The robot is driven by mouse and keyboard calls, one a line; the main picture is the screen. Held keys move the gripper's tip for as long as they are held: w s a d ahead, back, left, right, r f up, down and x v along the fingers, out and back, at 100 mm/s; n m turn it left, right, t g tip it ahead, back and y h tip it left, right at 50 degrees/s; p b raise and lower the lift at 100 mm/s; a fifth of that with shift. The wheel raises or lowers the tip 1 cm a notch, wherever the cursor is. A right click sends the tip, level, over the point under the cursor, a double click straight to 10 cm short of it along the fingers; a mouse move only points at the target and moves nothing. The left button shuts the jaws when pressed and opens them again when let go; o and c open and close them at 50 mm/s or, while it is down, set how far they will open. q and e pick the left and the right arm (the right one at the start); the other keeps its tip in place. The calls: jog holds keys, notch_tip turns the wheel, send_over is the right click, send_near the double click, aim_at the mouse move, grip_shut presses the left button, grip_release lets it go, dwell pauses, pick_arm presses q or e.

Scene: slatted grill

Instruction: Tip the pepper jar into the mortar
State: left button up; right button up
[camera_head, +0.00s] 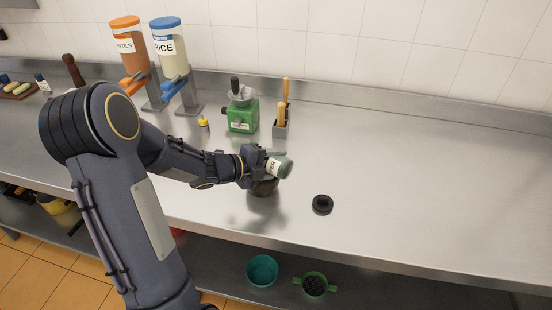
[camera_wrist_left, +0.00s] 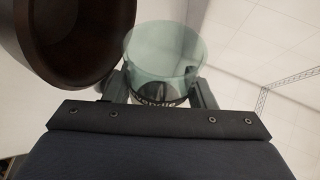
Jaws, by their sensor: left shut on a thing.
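My left gripper (camera_head: 266,163) is shut on the pepper jar (camera_head: 280,167), a greenish see-through jar with a pale label. The jar is tilted well over, just above the dark brown mortar (camera_head: 263,188) on the steel counter. The gripper and jar hide part of the mortar's top. In the left wrist view the jar (camera_wrist_left: 163,48) stands between the two fingers, and the mortar (camera_wrist_left: 70,45) is close beside it at the upper left. I cannot tell whether anything is falling from the jar. My right gripper is not in view.
A black ring-shaped piece (camera_head: 322,204) lies on the counter right of the mortar. A green grinder (camera_head: 242,116) and a utensil holder (camera_head: 281,129) stand behind. Two dispensers stand at the back left. The counter's right side is clear.

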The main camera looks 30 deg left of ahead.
pick_arm(q)
jog(key=shift+a+r+n+h+p, duration=0.3)
jog(key=shift+r+n+h+p, duration=0.1)
jog(key=shift+r+n+h, duration=0.25)
jog(key=shift+w+a+r+n+t+h, duration=0.2)
jog(key=shift+a+n+t+h, duration=0.2)
jog(key=shift+n, duration=0.45)
